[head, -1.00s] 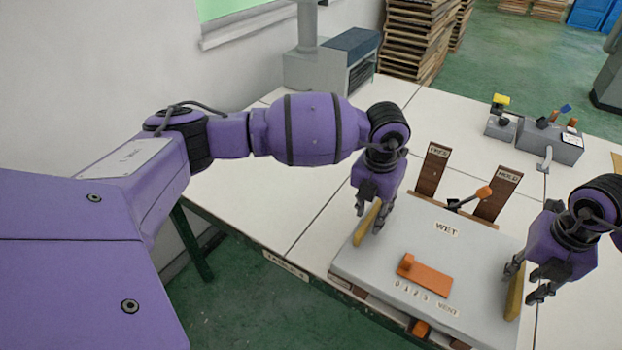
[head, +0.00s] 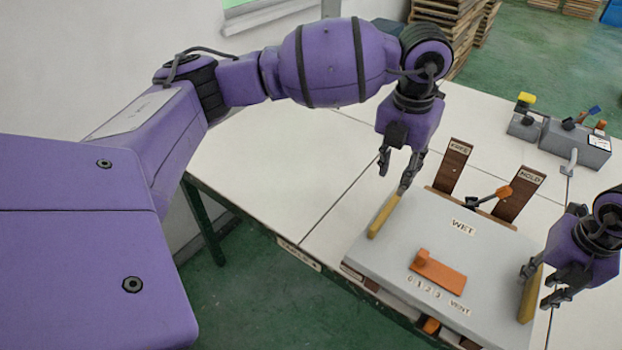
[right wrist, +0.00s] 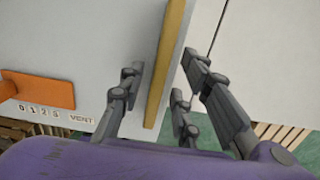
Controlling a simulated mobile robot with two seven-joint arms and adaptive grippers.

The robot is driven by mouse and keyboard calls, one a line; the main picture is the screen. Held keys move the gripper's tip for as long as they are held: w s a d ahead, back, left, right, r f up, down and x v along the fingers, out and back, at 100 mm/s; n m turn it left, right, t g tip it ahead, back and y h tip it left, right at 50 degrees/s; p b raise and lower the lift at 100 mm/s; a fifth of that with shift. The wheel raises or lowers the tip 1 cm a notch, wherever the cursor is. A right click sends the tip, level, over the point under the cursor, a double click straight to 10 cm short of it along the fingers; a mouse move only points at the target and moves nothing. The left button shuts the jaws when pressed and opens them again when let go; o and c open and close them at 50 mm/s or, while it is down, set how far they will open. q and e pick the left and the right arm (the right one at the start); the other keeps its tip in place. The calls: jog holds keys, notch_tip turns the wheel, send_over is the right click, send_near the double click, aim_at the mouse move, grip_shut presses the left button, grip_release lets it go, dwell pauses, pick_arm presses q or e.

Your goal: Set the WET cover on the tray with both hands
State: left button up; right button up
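The grey WET cover (head: 400,245) lies flat at the table's front edge, with an orange slider (head: 437,275) and vent labels on top. The tray beneath is hidden, apart from wooden parts at the front. My left gripper (head: 398,178) is open and empty, just above and behind the cover's left yellow handle (head: 384,217). My right gripper (head: 543,283) is open around the right yellow handle (head: 529,296). In the right wrist view its fingers (right wrist: 162,72) stand on both sides of that handle (right wrist: 161,85), with gaps showing.
Two brown upright boards, labelled FREE (head: 454,166) and HOLD (head: 519,193), stand behind the cover, with an orange-tipped lever (head: 497,195) between them. A grey device (head: 575,148) sits at the back right. The white table (head: 290,175) is clear to the left.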

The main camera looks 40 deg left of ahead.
notch_tip(320, 180, up, 12)
jog(key=s, duration=0.1)
jog(key=shift+f, duration=0.15)
dwell(0.6)
